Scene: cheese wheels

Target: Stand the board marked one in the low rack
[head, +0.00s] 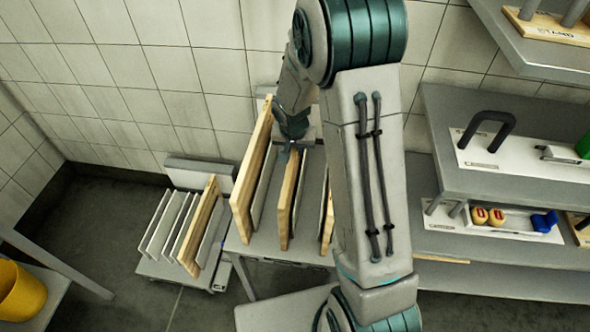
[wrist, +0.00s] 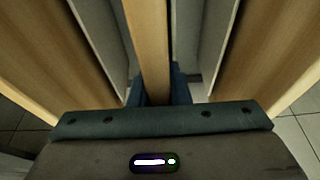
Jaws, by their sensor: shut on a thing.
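My gripper (head: 291,148) is over the taller rack (head: 262,243) in the middle. In the wrist view its blue fingers (wrist: 158,92) are shut on a wooden board (wrist: 147,40). This seems to be the middle board (head: 288,200) in the head view, upright between grey dividers. The low rack (head: 150,268) stands on the floor to the left. It has several pale dividers and one wooden board (head: 203,222) upright toward its right side. I cannot read a mark on any board.
A taller wooden board (head: 251,170) stands left of the held one, and another (head: 327,225) stands right, partly hidden by my arm. Shelves (head: 500,180) with tools are at the right. A yellow bucket (head: 20,291) is at the lower left. A tiled wall is behind.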

